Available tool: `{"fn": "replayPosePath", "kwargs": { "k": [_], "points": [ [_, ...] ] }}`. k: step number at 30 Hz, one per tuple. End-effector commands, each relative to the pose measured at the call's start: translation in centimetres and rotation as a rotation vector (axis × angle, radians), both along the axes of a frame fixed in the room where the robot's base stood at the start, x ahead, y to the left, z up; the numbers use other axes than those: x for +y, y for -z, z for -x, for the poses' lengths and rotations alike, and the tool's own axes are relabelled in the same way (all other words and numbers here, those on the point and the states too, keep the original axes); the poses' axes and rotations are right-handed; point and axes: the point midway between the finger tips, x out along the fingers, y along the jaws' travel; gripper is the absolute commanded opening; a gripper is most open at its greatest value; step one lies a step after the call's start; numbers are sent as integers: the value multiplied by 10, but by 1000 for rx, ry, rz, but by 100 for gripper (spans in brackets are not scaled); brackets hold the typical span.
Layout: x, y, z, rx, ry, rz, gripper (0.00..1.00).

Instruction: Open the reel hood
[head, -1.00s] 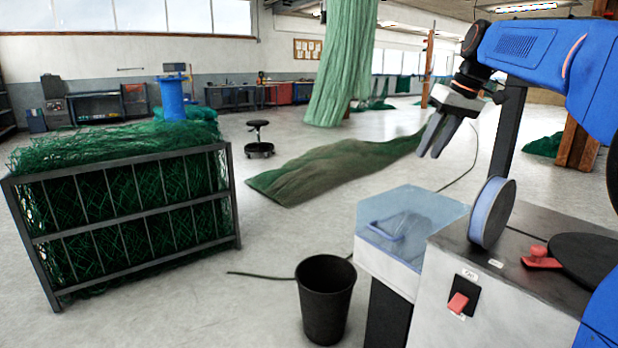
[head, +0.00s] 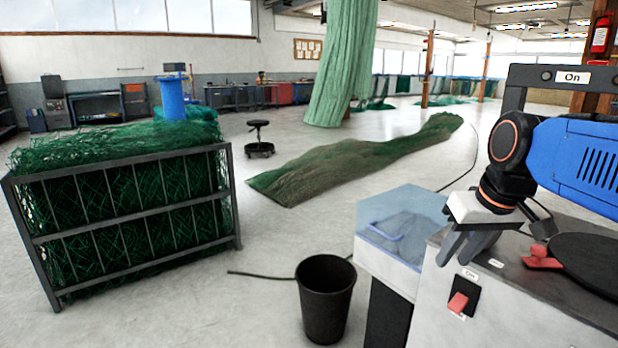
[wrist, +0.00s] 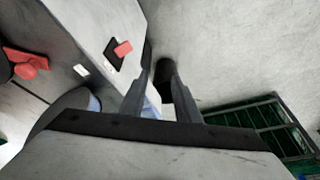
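The reel hood (head: 405,222) is a see-through bluish cover at the left end of the grey machine. It looks shut, with a blue bar handle (head: 384,232) on its near left side. My gripper (head: 454,262) is above the machine top, to the right of the hood and apart from the handle. Its two dark fingers point down, spread with nothing between them; they also show in the wrist view (wrist: 159,82). In the wrist view the fingers hide most of the hood area.
The grey machine body (head: 510,308) carries a red switch (head: 458,303) and a red lever (head: 541,258). The reel disc (wrist: 62,104) stands close to my gripper in the wrist view. A black bin (head: 325,300) is on the floor below the hood. A net crate (head: 130,228) stands left.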

Motion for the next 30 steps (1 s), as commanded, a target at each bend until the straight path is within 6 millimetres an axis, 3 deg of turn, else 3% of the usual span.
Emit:
{"fn": "replayPosePath", "kwargs": {
  "k": [9, 16, 19, 23, 30],
  "points": [
    [-1, 74, 73, -33, 58, 31, 29],
    [-4, 121, 111, -56, 88, 44, 29],
    [-5, 132, 119, -61, 94, 48, 29],
    [-6, 139, 122, -59, 90, 56, 1],
    [-11, 139, 105, 9, -49, 172, 0]
  ]
}}
